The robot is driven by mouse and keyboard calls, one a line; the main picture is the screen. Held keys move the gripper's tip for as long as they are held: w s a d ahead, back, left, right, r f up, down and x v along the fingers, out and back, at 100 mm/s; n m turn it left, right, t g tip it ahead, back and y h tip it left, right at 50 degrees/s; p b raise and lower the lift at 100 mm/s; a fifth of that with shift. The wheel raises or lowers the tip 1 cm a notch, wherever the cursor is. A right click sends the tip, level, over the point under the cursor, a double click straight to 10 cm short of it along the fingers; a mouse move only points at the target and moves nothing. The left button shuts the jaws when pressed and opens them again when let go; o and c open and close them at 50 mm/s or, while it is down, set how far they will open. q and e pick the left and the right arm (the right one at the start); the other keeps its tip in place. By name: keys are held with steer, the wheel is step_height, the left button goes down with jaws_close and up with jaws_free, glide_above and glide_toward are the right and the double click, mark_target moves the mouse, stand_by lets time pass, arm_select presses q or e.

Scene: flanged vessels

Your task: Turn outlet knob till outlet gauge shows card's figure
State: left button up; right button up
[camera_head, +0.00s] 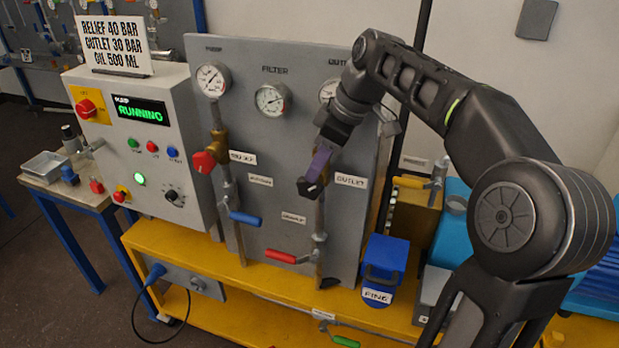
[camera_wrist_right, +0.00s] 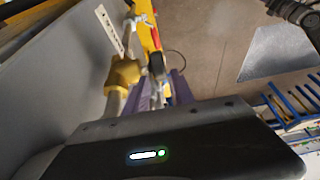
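The card (camera_head: 115,42) on the control box reads RELIEF 40 BAR, OUTLET 30 BAR, OIL 500 ML. The outlet gauge (camera_head: 327,91) is at the upper right of the grey panel; my right arm partly covers it and its reading cannot be made out. The dark outlet knob (camera_head: 309,189) is on the right pipe, left of the OUTLET label (camera_head: 350,181). My right gripper (camera_head: 318,168), with purple fingers, is at this knob; the fingers also show in the right wrist view (camera_wrist_right: 178,86), near a brass fitting (camera_wrist_right: 124,73). Whether they grip the knob is unclear. My left gripper is out of view.
The red relief knob (camera_head: 204,162) is on the left pipe. Below are a blue lever (camera_head: 245,218) and a red lever (camera_head: 281,257). The control box display (camera_head: 141,109) reads RUNNING. A blue container (camera_head: 384,268) stands at the panel's lower right.

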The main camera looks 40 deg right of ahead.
mark_target(310, 187)
steer(key=shift+p+x, duration=0.3)
steer(key=shift+x, duration=2.1)
steer(key=shift+c, duration=0.2)
jaws_close()
